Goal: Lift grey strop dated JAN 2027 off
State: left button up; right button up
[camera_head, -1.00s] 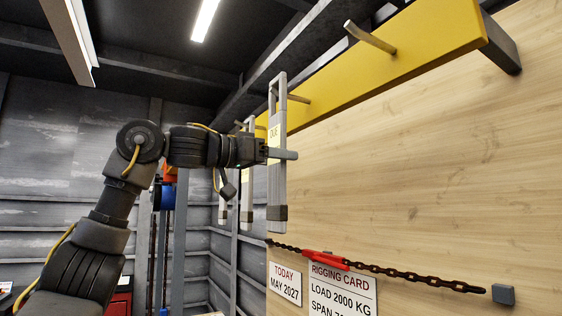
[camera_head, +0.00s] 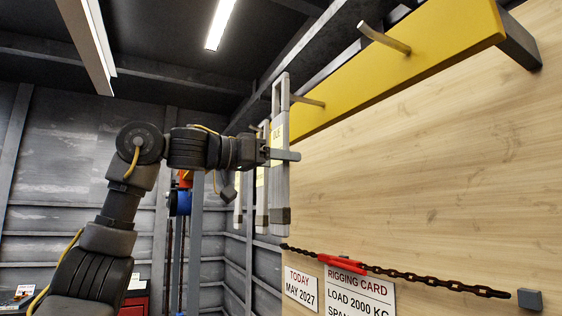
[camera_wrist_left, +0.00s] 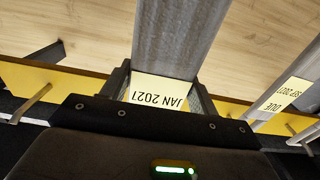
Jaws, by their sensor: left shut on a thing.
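My left gripper (camera_head: 281,154) is shut on a grey strop (camera_head: 280,190) hanging beside the wooden board. In the left wrist view the strop (camera_wrist_left: 175,38) runs between the two fingers, and its pale label (camera_wrist_left: 160,92) reads JAN 2027, upside down. The strop's top loop is at a peg (camera_head: 308,102) of the yellow rail; I cannot tell whether the peg is still inside the loop. A second strop (camera_head: 262,195) hangs just behind; in the wrist view its label (camera_wrist_left: 285,95) reads DUE SEP 2027. My right gripper is not in view.
The yellow rail (camera_head: 420,60) carries an empty peg (camera_head: 384,37) to the right. A third strop (camera_head: 238,205) hangs farther back. Below are a chain (camera_head: 430,282) with a red link, a TODAY MAY 2027 sign (camera_head: 301,289) and a rigging card (camera_head: 360,290).

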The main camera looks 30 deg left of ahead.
pick_arm(q)
jog(key=v, duration=0.7)
jog(key=shift+s+a+b, duration=0.2)
jog(key=shift+s+b, duration=0.15)
jog(key=shift+b, duration=0.05)
dwell(0.5)
